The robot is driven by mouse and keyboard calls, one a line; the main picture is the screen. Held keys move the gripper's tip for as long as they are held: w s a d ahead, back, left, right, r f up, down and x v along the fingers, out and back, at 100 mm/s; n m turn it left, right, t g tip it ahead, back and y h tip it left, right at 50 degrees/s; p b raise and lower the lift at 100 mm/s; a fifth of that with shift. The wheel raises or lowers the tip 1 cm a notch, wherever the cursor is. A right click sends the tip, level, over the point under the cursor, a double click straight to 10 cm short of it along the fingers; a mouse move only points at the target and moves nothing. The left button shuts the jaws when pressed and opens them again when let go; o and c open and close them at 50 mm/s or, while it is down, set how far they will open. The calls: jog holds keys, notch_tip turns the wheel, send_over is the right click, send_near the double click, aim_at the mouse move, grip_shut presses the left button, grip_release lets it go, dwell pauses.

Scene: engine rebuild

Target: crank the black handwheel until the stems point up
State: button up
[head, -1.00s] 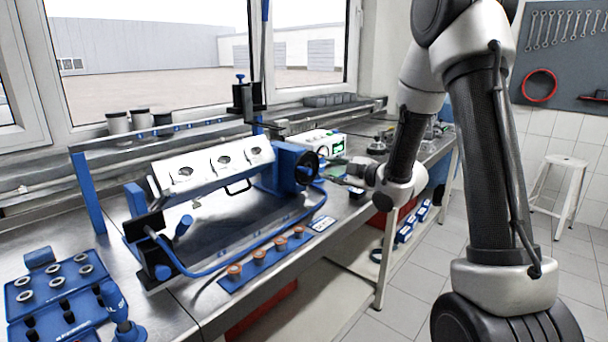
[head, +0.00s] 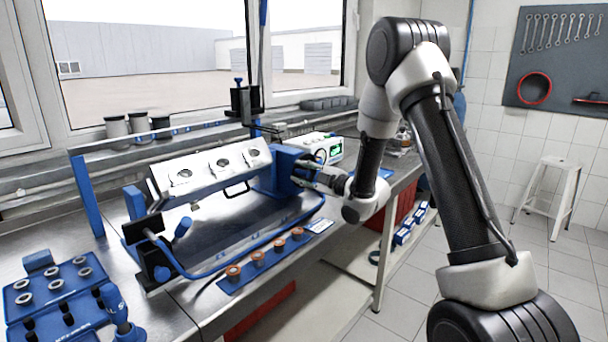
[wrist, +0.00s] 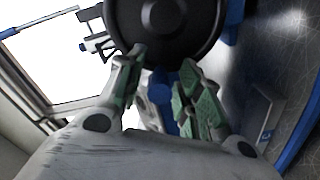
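The black handwheel (wrist: 165,25) fills the top middle of the wrist view, with a round hub at its centre. In the head view it is largely hidden by my gripper (head: 308,173), at the right end of the blue fixture (head: 268,182). My gripper's green-padded fingers also show in the wrist view (wrist: 163,58). They are apart, with tips at the wheel's lower rim; I cannot tell whether they touch it. A blue part (wrist: 160,88) shows between them. The pale cylinder head (head: 212,168) sits tilted in the fixture, a face with round openings showing. I cannot make out stems.
A blue strip with several copper-coloured parts (head: 258,258) lies along the bench front. A blue tray of rings (head: 52,285) is at the left. A blue hose (head: 225,266) runs before the fixture. A device with a green display (head: 332,147) stands behind my gripper.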

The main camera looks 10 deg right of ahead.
aim_at(307, 154)
grip_shut()
jog(key=m, duration=0.1)
jog(key=r+m, duration=0.1)
jog(key=m, duration=0.1)
jog(key=shift+w+d+r, duration=0.2)
jog(key=shift+d, duration=0.1)
jog(key=m, duration=0.2)
jog(key=w+d+r+m, duration=0.1)
jog(key=m, duration=0.2)
jog(key=d+r+m, duration=0.1)
jog(key=m, duration=0.1)
jog(key=shift+w+d+r, duration=0.15)
jog(key=shift+w+d, duration=0.05)
jog(key=shift+w, duration=0.15)
jog(key=shift+w+d+r+m, duration=0.1)
jog(key=shift+w+d+m, duration=0.15)
jog(key=shift+m, duration=0.45)
jog(key=shift+w+d+m, duration=0.1)
jog(key=shift+d+m, duration=0.15)
jog(key=shift+m, duration=0.45)
jog(key=shift+w+d+r+m, duration=0.1)
jog(key=shift+w+d+m, duration=0.15)
jog(key=shift+m, duration=0.45)
